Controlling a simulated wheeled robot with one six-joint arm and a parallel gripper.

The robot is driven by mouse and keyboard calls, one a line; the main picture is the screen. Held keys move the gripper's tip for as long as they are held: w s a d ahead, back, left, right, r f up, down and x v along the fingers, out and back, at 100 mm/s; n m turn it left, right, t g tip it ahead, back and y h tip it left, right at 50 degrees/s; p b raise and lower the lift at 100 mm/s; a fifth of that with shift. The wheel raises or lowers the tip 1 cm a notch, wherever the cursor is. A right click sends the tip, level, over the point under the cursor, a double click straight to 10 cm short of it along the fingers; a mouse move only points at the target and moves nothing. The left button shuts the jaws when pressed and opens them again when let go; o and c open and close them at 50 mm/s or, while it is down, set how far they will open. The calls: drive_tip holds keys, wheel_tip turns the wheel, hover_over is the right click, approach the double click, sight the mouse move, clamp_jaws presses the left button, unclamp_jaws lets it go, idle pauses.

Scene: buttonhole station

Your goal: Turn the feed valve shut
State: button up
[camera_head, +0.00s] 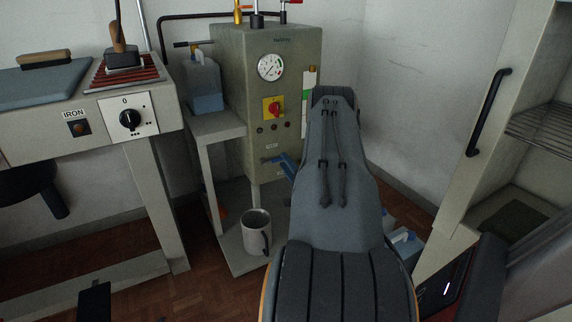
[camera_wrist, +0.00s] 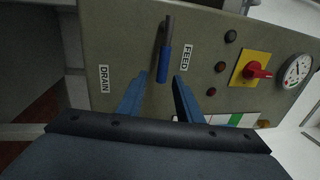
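The feed valve's lever (camera_wrist: 163,62) has a blue grip and a grey shank. It stands out from the boiler's panel beside the FEED label (camera_wrist: 187,57), with the DRAIN label (camera_wrist: 104,78) on its other side. My gripper (camera_wrist: 160,79) is open, its two blue fingers apart. The near end of the blue grip shows in the gap between the fingertips; I cannot tell whether it is touched. In the head view my gripper (camera_head: 284,163) is low at the boiler front, and my arm hides part of that area.
The boiler (camera_head: 228,62) carries a gauge (camera_head: 271,67) and a red switch (camera_head: 273,108) on a yellow plate. A side stand (camera_head: 217,126) holds a water container (camera_head: 203,85). A metal mug (camera_head: 256,231) stands on the low shelf. An ironing table is left, a cabinet right.

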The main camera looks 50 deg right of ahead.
drive_tip(key=shift+w+a, duration=0.1)
drive_tip(key=shift+a, duration=0.05)
drive_tip(key=p+v, duration=0.1)
drive_tip(key=v, duration=0.6)
drive_tip(key=shift+s+p, duration=0.3)
drive_tip(key=shift+s, duration=0.05)
drive_tip(key=shift+a, duration=0.1)
